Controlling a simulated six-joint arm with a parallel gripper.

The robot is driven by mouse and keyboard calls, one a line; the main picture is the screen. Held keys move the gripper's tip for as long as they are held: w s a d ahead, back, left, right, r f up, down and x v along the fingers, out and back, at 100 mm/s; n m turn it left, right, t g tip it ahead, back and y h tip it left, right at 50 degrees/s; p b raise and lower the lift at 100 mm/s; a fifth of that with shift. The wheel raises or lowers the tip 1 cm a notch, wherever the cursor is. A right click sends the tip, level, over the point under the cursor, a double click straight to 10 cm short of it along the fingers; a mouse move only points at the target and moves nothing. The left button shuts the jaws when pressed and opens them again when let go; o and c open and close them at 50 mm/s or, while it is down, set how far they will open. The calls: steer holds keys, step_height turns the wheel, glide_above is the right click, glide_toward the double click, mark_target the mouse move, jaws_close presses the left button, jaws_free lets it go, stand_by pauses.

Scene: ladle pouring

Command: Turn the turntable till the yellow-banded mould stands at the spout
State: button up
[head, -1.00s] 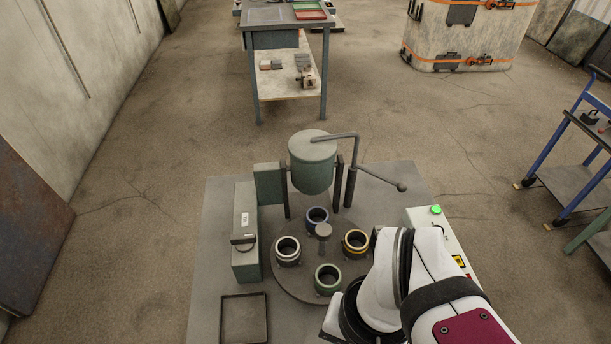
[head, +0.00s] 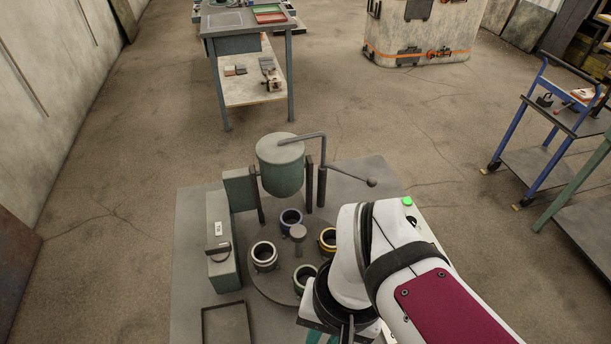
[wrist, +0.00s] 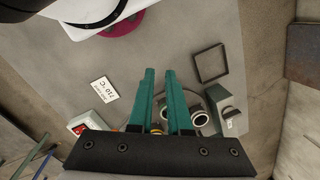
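The dark round turntable (head: 262,285) carries a yellow-banded mould (head: 325,236) on its right, partly hidden by my arm. A blue-banded mould (head: 291,218) stands at the back, closest to the green ladle pot (head: 281,168). A white-banded mould (head: 264,256) is at the left and a green-banded one (head: 303,281) at the front. The pot's spout is not clear to see. My gripper (wrist: 159,72) has teal fingers standing apart with nothing between their tips. In the wrist view, a bit of yellow band (wrist: 157,131) shows low between the fingers.
A grey-green box with a lever (head: 221,252) stands left of the turntable, an empty square frame (head: 226,325) in front of it. A crank handle with a ball end (head: 371,183) reaches right of the pot.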

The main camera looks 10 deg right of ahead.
mark_target(298, 230)
steer(key=o, duration=0.4)
steer(key=shift+m+h, duration=0.4)
steer(key=shift+m, duration=0.3)
steer(key=w+r, duration=0.1)
steer(key=w, duration=0.3)
steer(key=w+r, duration=0.2)
steer(key=w, duration=0.2)
steer(key=w+d+r, duration=0.1)
steer(key=w+r, duration=0.1)
steer(key=w, duration=0.2)
steer(key=shift+d+r, duration=0.1)
steer(key=shift+r, duration=0.05)
steer(key=o, duration=0.4)
steer(key=shift+m+h, duration=0.5)
steer(key=shift+m, duration=0.4)
steer(key=w, duration=0.4)
steer(key=w+r, duration=0.1)
steer(key=w, duration=0.3)
steer(key=w+d, duration=0.1)
steer(key=w, duration=0.2)
steer(key=shift+w+r, duration=0.3)
steer(key=shift+w, duration=0.1)
steer(key=f, duration=1.4)
steer(key=shift+w+f, duration=0.3)
steer(key=shift+f, duration=0.55)
jaws_close()
steer(key=shift+d, duration=0.1)
